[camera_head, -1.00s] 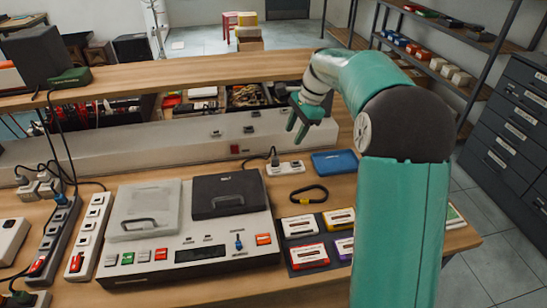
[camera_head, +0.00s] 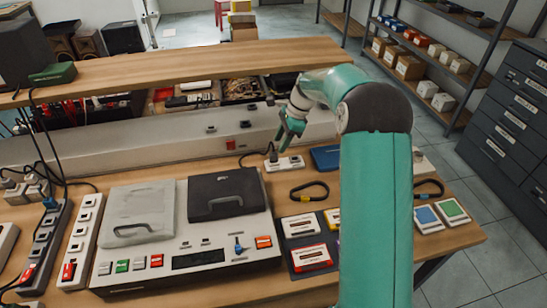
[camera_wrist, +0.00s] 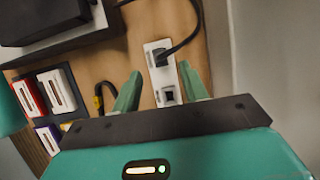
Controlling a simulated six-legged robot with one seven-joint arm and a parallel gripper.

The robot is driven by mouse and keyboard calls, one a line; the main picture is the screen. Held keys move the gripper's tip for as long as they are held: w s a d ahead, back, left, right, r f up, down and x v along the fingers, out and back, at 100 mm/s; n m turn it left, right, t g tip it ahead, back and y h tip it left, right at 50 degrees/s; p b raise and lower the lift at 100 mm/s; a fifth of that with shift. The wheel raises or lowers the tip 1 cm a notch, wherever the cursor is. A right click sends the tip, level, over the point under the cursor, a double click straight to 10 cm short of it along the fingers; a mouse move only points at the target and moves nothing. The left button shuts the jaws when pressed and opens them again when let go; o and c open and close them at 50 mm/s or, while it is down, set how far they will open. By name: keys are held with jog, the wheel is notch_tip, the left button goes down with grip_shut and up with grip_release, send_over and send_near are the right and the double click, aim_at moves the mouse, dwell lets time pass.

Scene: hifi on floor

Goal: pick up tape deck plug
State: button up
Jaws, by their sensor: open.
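The tape deck plug is a black plug (camera_head: 273,156) with a black cord, seated in a short white power strip (camera_head: 290,164) behind the tape deck (camera_head: 190,258). In the wrist view the plug (camera_wrist: 160,58) sits in the strip's far socket, its cord curving up and right. A nearer socket (camera_wrist: 168,95) on the strip looks empty. My gripper (camera_head: 291,132) is open and empty above the strip. In the wrist view its fingers (camera_wrist: 160,75) straddle the strip from above, with the plug ahead of the fingertips; I see no contact.
A long grey trunking (camera_head: 150,140) runs behind the strip. A blue case (camera_head: 325,157) lies right of it, partly behind my arm. A black loop (camera_head: 309,191) and several cassettes (camera_head: 311,258) lie in front. Longer power strips (camera_head: 82,240) stand at left.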

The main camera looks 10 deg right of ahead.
aim_at(274, 153)
jog(key=shift+w+a+f, duration=0.1)
jog(key=shift+a+f, duration=0.1)
jog(key=shift+f, duration=0.35)
jog(key=shift+x, duration=2.65)
jog(key=shift+a+r, duration=0.1)
jog(key=shift+a, duration=0.05)
grip_shut()
